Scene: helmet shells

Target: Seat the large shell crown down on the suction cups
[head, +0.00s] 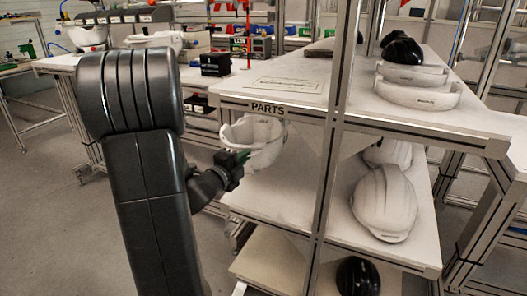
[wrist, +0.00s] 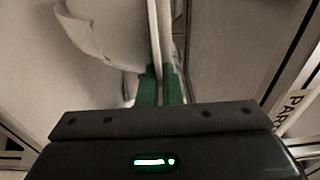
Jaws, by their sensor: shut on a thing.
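A white helmet shell (head: 258,140) hangs at the front of the parts rack, just below the shelf labelled PARTS. It appears to have its open side up and its crown down. My gripper (head: 240,157) is shut on its rim at the left side. In the wrist view, the green fingertips (wrist: 160,84) close on a thin pale wall, with a curved white surface (wrist: 105,28) to the left. I cannot make out the suction cups in either view.
More white shells (head: 385,202) lie on the rack's middle shelf (head: 283,192). White visor-like pieces (head: 418,91) and a black shell (head: 402,49) sit on the top shelf. An upright post (head: 333,120) stands right of the held shell. A workbench (head: 60,65) with white shell-like items is behind.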

